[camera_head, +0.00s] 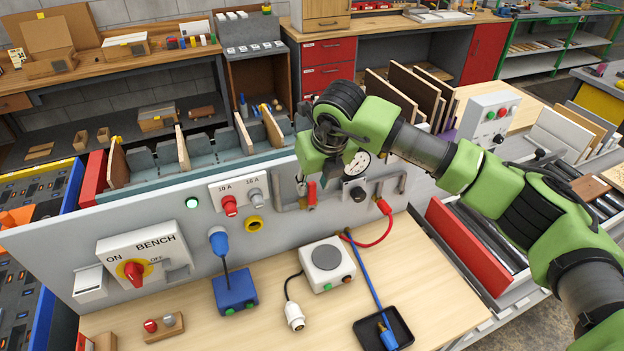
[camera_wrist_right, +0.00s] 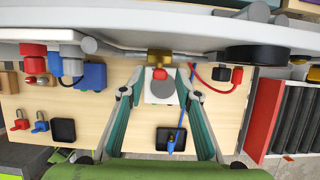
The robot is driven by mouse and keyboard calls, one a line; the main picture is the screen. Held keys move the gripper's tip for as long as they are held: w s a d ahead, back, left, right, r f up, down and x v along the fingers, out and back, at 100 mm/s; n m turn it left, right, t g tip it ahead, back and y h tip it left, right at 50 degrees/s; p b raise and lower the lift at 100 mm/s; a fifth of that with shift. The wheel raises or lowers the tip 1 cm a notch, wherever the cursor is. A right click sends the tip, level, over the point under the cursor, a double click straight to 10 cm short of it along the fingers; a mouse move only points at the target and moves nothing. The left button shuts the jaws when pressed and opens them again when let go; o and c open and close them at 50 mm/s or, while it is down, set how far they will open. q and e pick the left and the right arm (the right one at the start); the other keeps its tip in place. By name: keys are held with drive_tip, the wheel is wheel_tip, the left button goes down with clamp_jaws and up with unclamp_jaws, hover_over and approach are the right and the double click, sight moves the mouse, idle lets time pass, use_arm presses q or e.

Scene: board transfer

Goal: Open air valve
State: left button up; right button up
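The air valve has a red handle (camera_head: 311,196) on a grey pipe on the upright panel, left of the round pressure gauge (camera_head: 358,161). In the right wrist view the red handle (camera_wrist_right: 159,74) sits in front of a brass body (camera_wrist_right: 159,55). My right gripper (camera_head: 313,181) is at the valve, pointing at the panel. In the right wrist view its two fingers (camera_wrist_right: 161,73) stand apart on either side of the handle, with gaps on both sides. Part of the valve is hidden behind the gripper in the head view. My left gripper is in neither view.
A black knob (camera_head: 358,194) and a red hose (camera_head: 385,207) are right of the valve. A white box (camera_head: 327,264), blue box (camera_head: 235,291) and black tray (camera_head: 384,330) stand on the wooden bench below.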

sight(312, 186)
drive_tip(key=shift+p+x, duration=0.4)
drive_tip(key=shift+x, duration=1.1)
drive_tip(key=shift+c, duration=0.5)
clamp_jaws()
drive_tip(key=shift+a+f+b, duration=0.15)
drive_tip(key=shift+b, duration=0.45)
drive_tip(key=a+h+b, duration=0.1)
drive_tip(key=b, duration=0.3)
drive_tip(key=s+a+t+h+b, duration=0.1)
drive_tip(key=h+b, duration=0.1)
drive_tip(key=b, duration=0.2)
drive_tip(key=a+f+n+t+h+b, duration=0.1)
drive_tip(key=h+b, duration=0.1)
drive_tip(key=b, duration=0.2)
drive_tip(key=shift+s+f, duration=0.1)
drive_tip(key=shift+s, duration=0.05)
drive_tip(key=shift+s+a+n+t+h+b, duration=0.2)
drive_tip(key=shift+a+n+t+h+b, duration=0.25)
drive_tip(key=shift+b, duration=0.65)
drive_tip(key=shift+d, duration=0.1)
